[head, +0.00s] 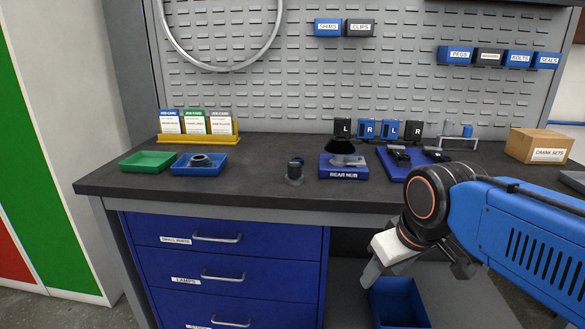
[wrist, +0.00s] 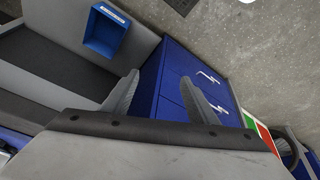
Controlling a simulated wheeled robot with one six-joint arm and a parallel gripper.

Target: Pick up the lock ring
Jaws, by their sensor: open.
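A dark ring, which looks like the lock ring (head: 200,159), lies in the shallow blue tray (head: 212,170) on the left part of the workbench in the head view. It is small there and its details are hard to make out. My gripper (head: 418,275) is at the lower right, in front of the bench and below its top, far from the ring. It is open with nothing between the fingers. In the wrist view both fingers of my gripper (wrist: 163,95) stand apart, and the ring is not in view.
A green tray (head: 148,162) sits beside the blue one. A rear hub stand (head: 343,172) and a small dark grey part (head: 295,174) are mid-bench. Blue drawers (head: 230,262) are below. A blue bin (head: 398,302) is under the bench. The bench front edge lies between gripper and ring.

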